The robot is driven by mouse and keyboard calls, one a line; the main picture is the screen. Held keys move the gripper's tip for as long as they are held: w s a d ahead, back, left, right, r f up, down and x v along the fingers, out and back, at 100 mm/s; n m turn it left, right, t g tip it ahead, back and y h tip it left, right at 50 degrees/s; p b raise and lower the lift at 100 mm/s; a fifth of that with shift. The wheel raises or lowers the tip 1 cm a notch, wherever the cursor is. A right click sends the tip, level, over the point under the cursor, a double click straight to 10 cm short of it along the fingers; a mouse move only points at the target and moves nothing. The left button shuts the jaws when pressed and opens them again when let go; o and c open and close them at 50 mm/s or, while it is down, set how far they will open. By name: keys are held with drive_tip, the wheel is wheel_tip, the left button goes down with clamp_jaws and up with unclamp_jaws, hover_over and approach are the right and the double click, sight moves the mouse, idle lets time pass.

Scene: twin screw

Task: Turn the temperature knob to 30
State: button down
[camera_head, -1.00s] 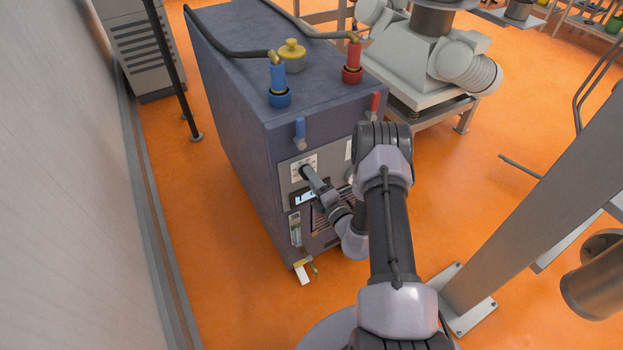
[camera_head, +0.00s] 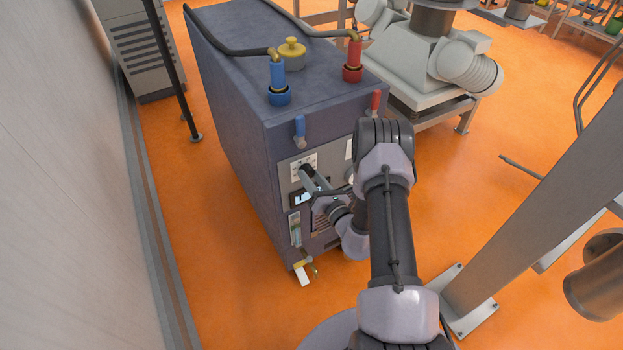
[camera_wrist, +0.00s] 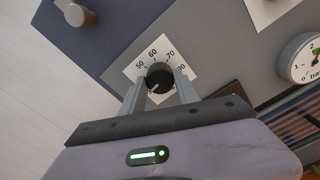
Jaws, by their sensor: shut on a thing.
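The temperature knob (camera_wrist: 159,77) is black and round, on a white dial plate (camera_wrist: 131,69) with the numbers 50, 60, 70 and 80 showing in the wrist view. The lower part of the dial is hidden by my gripper. My gripper (camera_wrist: 160,86) has one finger on each side of the knob and is shut on it. In the head view my gripper (camera_head: 306,172) reaches the front panel of the grey-blue machine (camera_head: 235,130), where the knob itself is hidden. The knob's pointer is too small to read surely.
A round gauge (camera_wrist: 307,62) sits right of the dial in the wrist view. Blue (camera_head: 299,130) and red (camera_head: 375,102) handles stick out above the panel. A display (camera_head: 300,198) lies below the dial. A grey post (camera_head: 545,190) stands at the right; orange floor is open between.

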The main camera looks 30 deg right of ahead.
drive_tip(key=shift+n, duration=1.5)
drive_tip(key=shift+b, duration=0.3)
drive_tip(key=c, duration=0.9)
unclamp_jaws()
drive_tip(key=s+p, duration=0.3)
drive_tip(key=s, duration=1.4)
drive_tip(key=shift+s+d+p, duration=0.25)
drive_tip(key=shift+d+p, duration=0.05)
drive_tip(key=shift+p, duration=0.1)
